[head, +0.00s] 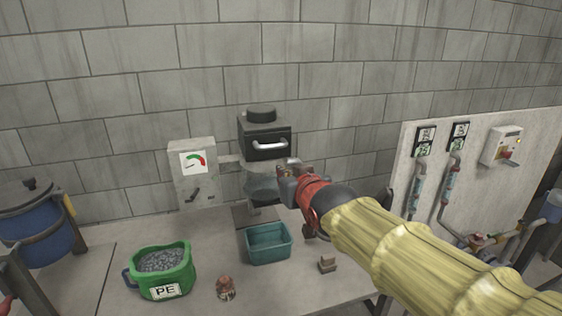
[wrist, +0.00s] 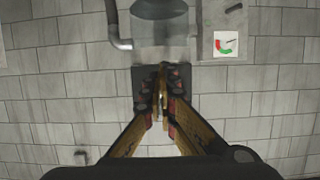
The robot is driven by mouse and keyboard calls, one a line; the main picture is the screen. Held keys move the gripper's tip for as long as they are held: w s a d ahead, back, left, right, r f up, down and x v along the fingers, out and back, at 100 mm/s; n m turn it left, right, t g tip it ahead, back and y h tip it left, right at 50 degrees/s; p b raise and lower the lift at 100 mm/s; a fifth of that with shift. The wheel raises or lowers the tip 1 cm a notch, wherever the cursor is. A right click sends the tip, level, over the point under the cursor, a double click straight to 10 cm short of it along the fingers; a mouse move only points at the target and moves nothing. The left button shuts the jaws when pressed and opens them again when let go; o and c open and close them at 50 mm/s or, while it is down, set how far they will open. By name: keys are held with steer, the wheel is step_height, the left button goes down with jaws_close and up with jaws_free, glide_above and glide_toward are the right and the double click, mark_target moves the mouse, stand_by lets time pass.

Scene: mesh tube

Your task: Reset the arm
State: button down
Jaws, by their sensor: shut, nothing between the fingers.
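My arm comes in from the lower right of the head view in a yellow sleeve, with a red wrist section. My gripper (head: 288,168) is raised above the table, in front of the dark machine (head: 264,140) with a silver handle. In the wrist view my gripper (wrist: 162,75) has its fingertips together, with nothing seen between them. That view shows the grey wall behind the fingers and appears upside down. The arm hides part of the table and wall behind it.
On the table (head: 212,290) are a green PE bucket of grey pellets (head: 165,270), an empty-looking teal bin (head: 268,243), a small brown object (head: 225,288) and a small block (head: 327,264). A gauge box (head: 190,180) stands behind, a blue drum (head: 38,235) left, a pipe panel (head: 480,150) right.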

steer(key=s+d+f+g+h, duration=0.1)
steer(key=s+d+f+g, duration=0.2)
steer(key=s+f, duration=0.35)
steer(key=s+d+f+g+h, duration=0.1)
steer(key=s+d+f+g, duration=0.15)
steer(key=s+f, duration=0.4)
steer(key=s+d+f+m+g, duration=0.1)
steer(key=s+d, duration=0.2)
steer(key=s, duration=0.3)
steer(key=s+d+f+m+g+h, duration=0.1)
steer(key=s+d+f, duration=0.1)
steer(key=s, duration=0.5)
steer(key=s+d+f+g, duration=0.1)
steer(key=s+d, duration=0.3)
steer(key=s, duration=0.2)
steer(key=shift+s+d+f+m, duration=0.15)
steer(key=shift+s+d+m, duration=0.05)
steer(key=shift+d+m, duration=0.2)
